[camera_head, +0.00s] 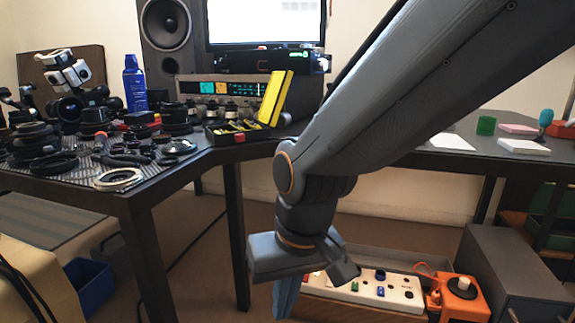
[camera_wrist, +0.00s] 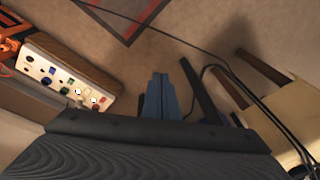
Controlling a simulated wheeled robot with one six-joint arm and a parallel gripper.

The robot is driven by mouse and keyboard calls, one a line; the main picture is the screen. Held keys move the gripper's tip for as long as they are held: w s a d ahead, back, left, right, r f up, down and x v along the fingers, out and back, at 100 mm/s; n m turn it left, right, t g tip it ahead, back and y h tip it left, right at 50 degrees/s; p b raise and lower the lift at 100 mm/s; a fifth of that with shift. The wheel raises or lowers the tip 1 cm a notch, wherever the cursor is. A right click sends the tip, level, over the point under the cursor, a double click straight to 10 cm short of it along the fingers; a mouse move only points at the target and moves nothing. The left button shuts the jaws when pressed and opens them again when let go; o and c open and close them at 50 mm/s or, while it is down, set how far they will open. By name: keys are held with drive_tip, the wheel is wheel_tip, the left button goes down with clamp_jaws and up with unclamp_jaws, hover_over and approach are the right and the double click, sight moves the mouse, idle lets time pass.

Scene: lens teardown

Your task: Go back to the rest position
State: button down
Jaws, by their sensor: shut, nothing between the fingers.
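My gripper (camera_head: 286,298) hangs low in front of the dark corner desk (camera_head: 150,197), below the level of its top, with its blue fingers pointing down. In the wrist view the fingers (camera_wrist: 161,92) are together, with nothing between them. My arm crosses the head view from the upper right and hides part of the desk and the screen. The gripper is apart from the desk and its parts. In the head view it overlaps the left end of a white panel box (camera_head: 372,290); the panel also shows in the wrist view (camera_wrist: 62,72), left of the fingers.
Lens parts (camera_head: 120,150) crowd the desk's left side, near a yellow-lidded case (camera_head: 272,98). An orange device (camera_head: 462,297) and a grey cabinet (camera_head: 510,270) stand at lower right. A blue bin (camera_head: 90,285) is at lower left. Cables (camera_wrist: 235,75) cross the wrist view.

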drive_tip(key=s+r+n+g, duration=0.1)
drive_tip(key=s+r+n, duration=0.1)
drive_tip(key=s, duration=0.7)
drive_tip(key=d+r+m+p, duration=0.2)
drive_tip(key=d+r+p, duration=0.4)
drive_tip(key=r+p, duration=0.3)
drive_tip(key=d+r+m+h+p, duration=0.1)
drive_tip(key=d+r+p, duration=0.6)
drive_tip(key=p, duration=0.9)
drive_tip(key=d+r+m+p, duration=0.3)
drive_tip(key=d+r+p, duration=0.4)
drive_tip(key=r+p, duration=0.6)
drive_tip(key=shift+h, duration=0.4)
drive_tip(key=shift+s, duration=0.1)
